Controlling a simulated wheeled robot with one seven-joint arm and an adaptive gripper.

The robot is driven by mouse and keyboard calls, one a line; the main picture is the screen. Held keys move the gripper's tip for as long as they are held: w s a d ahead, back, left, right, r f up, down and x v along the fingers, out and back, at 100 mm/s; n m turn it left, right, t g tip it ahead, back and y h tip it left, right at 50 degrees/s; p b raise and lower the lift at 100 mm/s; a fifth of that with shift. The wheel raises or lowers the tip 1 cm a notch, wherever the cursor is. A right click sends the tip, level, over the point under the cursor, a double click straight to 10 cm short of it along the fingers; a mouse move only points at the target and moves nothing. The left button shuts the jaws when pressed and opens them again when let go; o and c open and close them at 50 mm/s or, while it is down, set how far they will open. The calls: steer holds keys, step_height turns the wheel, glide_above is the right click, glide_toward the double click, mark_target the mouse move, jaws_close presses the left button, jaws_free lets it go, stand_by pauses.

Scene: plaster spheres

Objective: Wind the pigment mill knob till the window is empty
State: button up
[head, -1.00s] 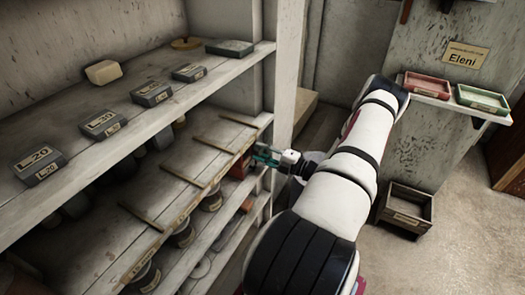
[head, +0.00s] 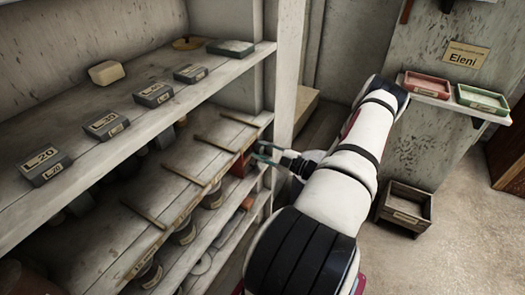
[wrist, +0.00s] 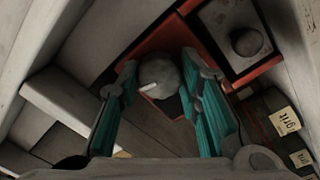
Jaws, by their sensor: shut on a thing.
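The pigment mill (wrist: 150,48) is a red-orange box on a lower shelf. Only a sliver of its red side (head: 236,165) shows in the head view. Its round grey knob (wrist: 160,76) has a white pointer mark that points to the lower left in the wrist view. My gripper (wrist: 160,88) has teal fingers on both sides of the knob and is shut on it. Beside the knob is a dark-framed window (wrist: 228,38). A grey ball (wrist: 246,41) shows in the window. In the head view, my gripper (head: 258,152) reaches in at the shelf's right end.
Labelled dark blocks (head: 107,124) stand on the upper shelf (head: 150,128). A white post (head: 288,80) stands close to my gripper. Labelled boxes (wrist: 285,122) lie beside the mill. Red and green trays (head: 427,86) sit on a wall ledge; a wooden crate (head: 405,208) is on the floor.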

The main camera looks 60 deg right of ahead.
stand_by(0.3)
steer(key=o, duration=1.2)
steer(key=shift+s, duration=0.1)
steer(key=s, duration=1.2)
steer(key=shift+d+f, duration=0.2)
steer(key=shift+d, duration=0.15)
steer(key=shift+w, duration=0.1)
